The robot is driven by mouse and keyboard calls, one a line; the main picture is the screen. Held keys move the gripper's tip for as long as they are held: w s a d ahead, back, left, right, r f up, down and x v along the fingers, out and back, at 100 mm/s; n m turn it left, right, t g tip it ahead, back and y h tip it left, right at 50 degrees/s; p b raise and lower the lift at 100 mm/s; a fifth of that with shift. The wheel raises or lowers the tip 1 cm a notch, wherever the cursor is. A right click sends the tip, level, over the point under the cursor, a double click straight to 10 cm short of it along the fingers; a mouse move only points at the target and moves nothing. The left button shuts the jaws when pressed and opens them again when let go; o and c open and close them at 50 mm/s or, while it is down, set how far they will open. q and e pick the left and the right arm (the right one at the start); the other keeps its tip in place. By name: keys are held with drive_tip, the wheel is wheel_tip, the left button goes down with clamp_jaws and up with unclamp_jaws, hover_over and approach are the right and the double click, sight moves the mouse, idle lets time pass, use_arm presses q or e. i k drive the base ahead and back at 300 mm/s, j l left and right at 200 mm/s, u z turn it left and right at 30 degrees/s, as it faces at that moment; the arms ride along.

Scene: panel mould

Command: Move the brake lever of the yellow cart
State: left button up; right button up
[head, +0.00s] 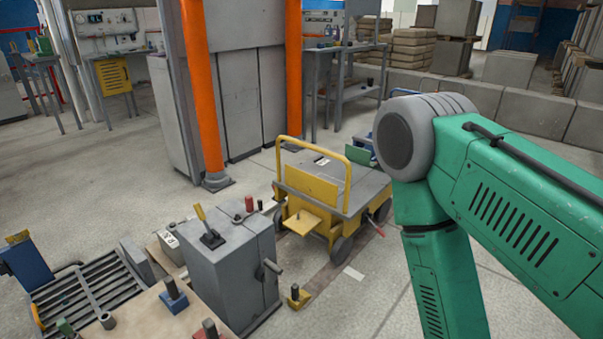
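The yellow cart (314,190) stands on the floor near the middle of the head view. It has a grey flat deck, a yellow hoop handle and dark wheels. A thin lever with a red end (376,227) sticks out low at its right side, near a wheel. It looks like the brake lever, but it is small and its exact position is hard to tell. A green arm with a grey joint comes in from the right and stands close to the cart's right side. Neither of my grippers is in view.
A grey machine box (230,268) with a yellow-handled lever (205,225) stands in front of the cart, to the left. A small yellow block (298,297) lies on the floor. An orange-posted frame (200,90) stands behind. Open floor lies left of the cart.

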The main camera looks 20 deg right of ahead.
sight(381, 232)
drive_tip(key=i+l, duration=0.25)
drive_tip(key=l, duration=0.2)
drive_tip(key=i+l+u, duration=0.1)
drive_tip(key=i+l, duration=0.15)
drive_tip(key=l, duration=0.2)
drive_tip(key=i+l, duration=0.25)
drive_tip(key=l, duration=0.25)
drive_tip(key=i+l+u, duration=0.1)
drive_tip(key=l, duration=0.35)
drive_tip(key=i+l, duration=0.35)
drive_tip(key=l, duration=0.15)
drive_tip(key=i+l+u, duration=0.1)
drive_tip(key=l, duration=0.4)
drive_tip(key=i+l, duration=0.3)
drive_tip(key=l, duration=0.2)
drive_tip(key=i+l+u, duration=0.1)
drive_tip(key=l, duration=0.4)
drive_tip(key=i, duration=0.1)
